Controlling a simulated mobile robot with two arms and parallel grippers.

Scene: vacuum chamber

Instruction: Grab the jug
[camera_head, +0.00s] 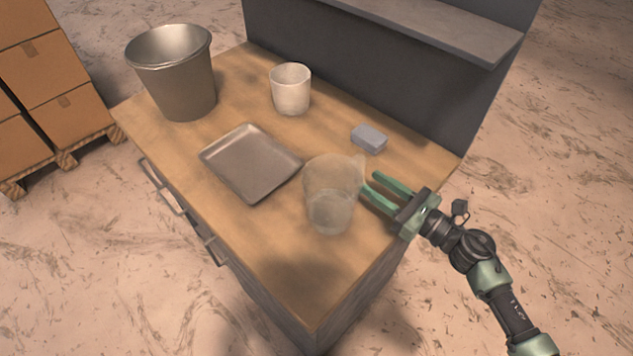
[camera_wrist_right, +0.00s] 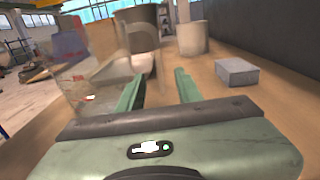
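The clear jug (camera_head: 331,197) stands upright near the front right part of the wooden workbench top. My right gripper (camera_head: 371,190) is open beside the jug's right side, with its two green fingers pointing at it. In the right wrist view the jug (camera_wrist_right: 92,85) shows as a see-through shape at the left, and the open fingers (camera_wrist_right: 157,90) have clear space between them. My left gripper is not in view.
A metal tray (camera_head: 250,163) lies left of the jug. A metal bucket (camera_head: 177,80) and a white cup (camera_head: 291,91) stand farther back. A grey block (camera_head: 369,138) lies behind the gripper. A dark back panel (camera_head: 350,70) with a shelf (camera_head: 440,28) rises behind.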

